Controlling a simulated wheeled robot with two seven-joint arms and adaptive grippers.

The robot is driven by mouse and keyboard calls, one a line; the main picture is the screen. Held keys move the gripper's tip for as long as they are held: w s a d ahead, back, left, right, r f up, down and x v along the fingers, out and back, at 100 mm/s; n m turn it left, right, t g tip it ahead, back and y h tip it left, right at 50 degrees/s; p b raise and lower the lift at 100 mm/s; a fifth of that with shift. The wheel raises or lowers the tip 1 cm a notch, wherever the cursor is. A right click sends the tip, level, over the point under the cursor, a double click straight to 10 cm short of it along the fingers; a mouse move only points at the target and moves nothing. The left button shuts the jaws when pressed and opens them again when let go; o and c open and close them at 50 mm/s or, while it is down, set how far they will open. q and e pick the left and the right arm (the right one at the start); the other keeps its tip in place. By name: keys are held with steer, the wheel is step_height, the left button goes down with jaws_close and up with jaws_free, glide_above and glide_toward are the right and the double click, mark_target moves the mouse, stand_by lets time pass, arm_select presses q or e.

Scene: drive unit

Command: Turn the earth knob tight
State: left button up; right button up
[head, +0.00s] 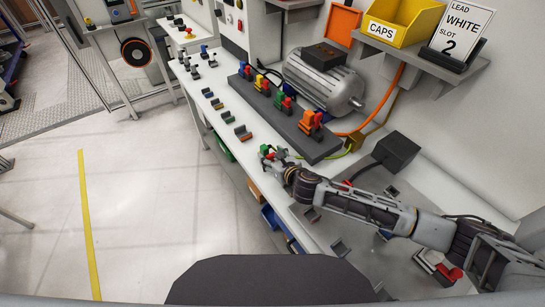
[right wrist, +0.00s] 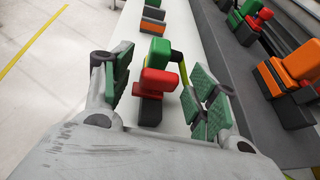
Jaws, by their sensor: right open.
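My right gripper (head: 277,157) reaches in from the right over the white bench's front strip. In the right wrist view it is open, with green pads on either side of a small piece with a green block (right wrist: 159,54) and a red knob (right wrist: 158,80). The red knob stands between the pads, with a visible gap on the left; contact on the right is unclear. A yellow-green lead (head: 338,155) runs close to the gripper and partly shows behind the piece. No label tells which knob is earth. My left gripper is out of view.
A dark grey terminal block (head: 262,107) carries several coloured terminals, with an orange one (head: 312,122) nearest. Behind it stands a grey motor (head: 325,82). A black box (head: 397,151) sits right of the gripper. Small holders (head: 243,133) line the bench strip.

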steer(key=c, duration=0.9)
steer(key=shift+w+d, duration=0.15)
steer(key=shift+d, duration=0.05)
stand_by(0.6)
steer(key=o, duration=0.9)
steer(key=shift+s, duration=0.3)
steer(key=v, duration=1.1)
steer(key=shift+s+d, duration=0.2)
steer(key=shift+d, duration=0.05)
steer(key=shift+r, duration=0.1)
